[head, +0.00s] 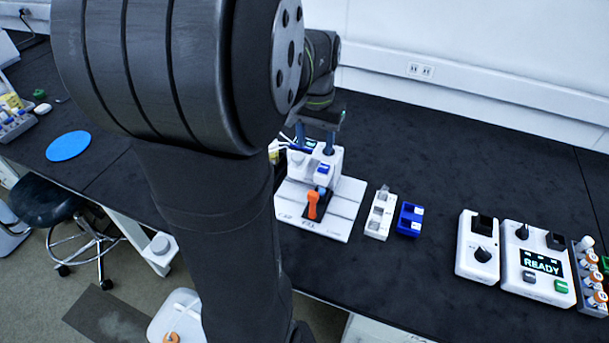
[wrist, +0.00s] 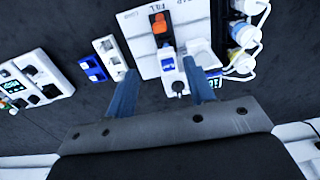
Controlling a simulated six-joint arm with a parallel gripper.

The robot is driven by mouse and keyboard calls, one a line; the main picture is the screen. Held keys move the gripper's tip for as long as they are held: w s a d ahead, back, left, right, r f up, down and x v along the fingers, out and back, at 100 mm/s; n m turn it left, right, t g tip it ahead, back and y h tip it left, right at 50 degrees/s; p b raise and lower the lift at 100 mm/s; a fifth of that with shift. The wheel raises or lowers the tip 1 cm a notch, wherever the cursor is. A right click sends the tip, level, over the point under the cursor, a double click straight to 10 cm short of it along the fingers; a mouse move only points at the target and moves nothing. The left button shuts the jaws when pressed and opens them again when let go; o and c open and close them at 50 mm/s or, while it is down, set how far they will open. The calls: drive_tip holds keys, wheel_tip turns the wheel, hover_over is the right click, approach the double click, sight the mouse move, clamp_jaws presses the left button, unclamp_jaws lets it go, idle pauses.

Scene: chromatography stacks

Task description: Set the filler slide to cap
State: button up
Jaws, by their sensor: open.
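The filler (head: 325,165) is a white machine on a white base plate with printed labels, near the middle of the head view. Its orange slide handle (head: 313,204) stands at a dark slot in the front of the base, close to the FILL label. The handle also shows at the top of the wrist view (wrist: 158,23), beside the FILL print. My gripper (head: 316,141) is over the back of the filler, behind the handle and apart from it. In the wrist view its blue fingers (wrist: 158,72) are spread with nothing held between them.
A white block with slots (head: 380,213) and a blue holder (head: 409,219) stand right of the filler. A white device (head: 478,250), a unit reading READY (head: 537,263) and a vial rack (head: 590,276) are farther right. Bottles (wrist: 243,35) stand beside the filler.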

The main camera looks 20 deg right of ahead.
sight(313, 192)
wheel_tip(313, 192, down, 18)
drive_tip(key=shift+s+a+r, duration=0.1)
idle(0.4)
clamp_jaws()
